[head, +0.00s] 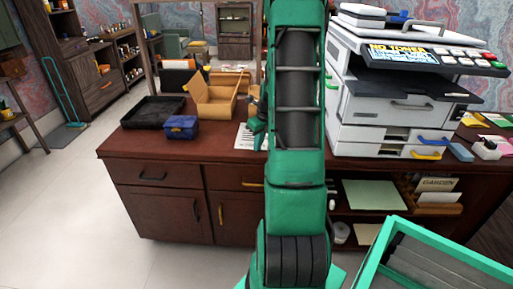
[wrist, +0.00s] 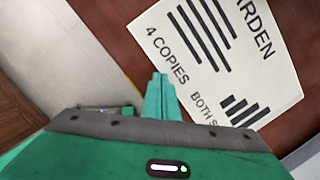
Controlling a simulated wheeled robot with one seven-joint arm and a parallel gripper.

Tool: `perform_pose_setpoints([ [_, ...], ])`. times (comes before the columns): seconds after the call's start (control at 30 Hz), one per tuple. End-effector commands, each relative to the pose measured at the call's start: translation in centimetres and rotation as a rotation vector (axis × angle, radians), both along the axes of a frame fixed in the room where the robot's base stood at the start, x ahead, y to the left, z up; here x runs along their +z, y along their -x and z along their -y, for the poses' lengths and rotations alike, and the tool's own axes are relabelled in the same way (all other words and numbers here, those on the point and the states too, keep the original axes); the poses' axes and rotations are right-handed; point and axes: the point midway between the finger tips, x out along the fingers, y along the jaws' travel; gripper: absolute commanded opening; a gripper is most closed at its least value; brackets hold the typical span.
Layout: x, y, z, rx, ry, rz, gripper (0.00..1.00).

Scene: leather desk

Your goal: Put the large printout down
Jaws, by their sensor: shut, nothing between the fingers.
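A white printout (wrist: 222,50) with black lettering, including "4 COPIES", lies flat on the brown desk top (wrist: 105,18) in the wrist view. In the head view part of the printout (head: 243,138) shows just left of my arm, which hides the rest. My gripper (wrist: 160,80) is shut and empty, with its fingertips near the printout's lower left edge in the wrist view. In the head view my gripper (head: 257,128) is partly hidden beside my arm, over the desk. Any gap between fingertips and paper is hard to judge.
A black tray (head: 152,112), a blue box (head: 181,127) and an open cardboard box (head: 216,97) stand left of the printout. A large printer (head: 385,110) stands to the right. A green-rimmed bin (head: 375,250) is at front right.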

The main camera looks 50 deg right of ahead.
Motion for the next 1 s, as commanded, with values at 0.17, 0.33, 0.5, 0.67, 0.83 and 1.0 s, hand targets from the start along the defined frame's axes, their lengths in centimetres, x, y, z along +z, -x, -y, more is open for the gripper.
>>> perform_pose_setpoints([
  [0.17, -0.1, 0.2, 0.0, 0.000, -0.001, -0.001, 0.00],
  [0.33, -0.1, 1.4, -0.3, -0.003, -0.001, -0.003, 0.00],
  [0.5, 0.8, 3.3, -0.3, -0.007, 0.003, 0.001, 0.00],
  [0.67, 4.2, 3.9, -0.7, -0.004, 0.003, 0.001, 0.00],
  [0.83, 7.2, 4.5, -1.0, 0.000, 0.002, 0.001, 0.00],
  [1.0, 9.0, 4.9, -1.1, 0.002, 0.001, 0.000, 0.00],
])
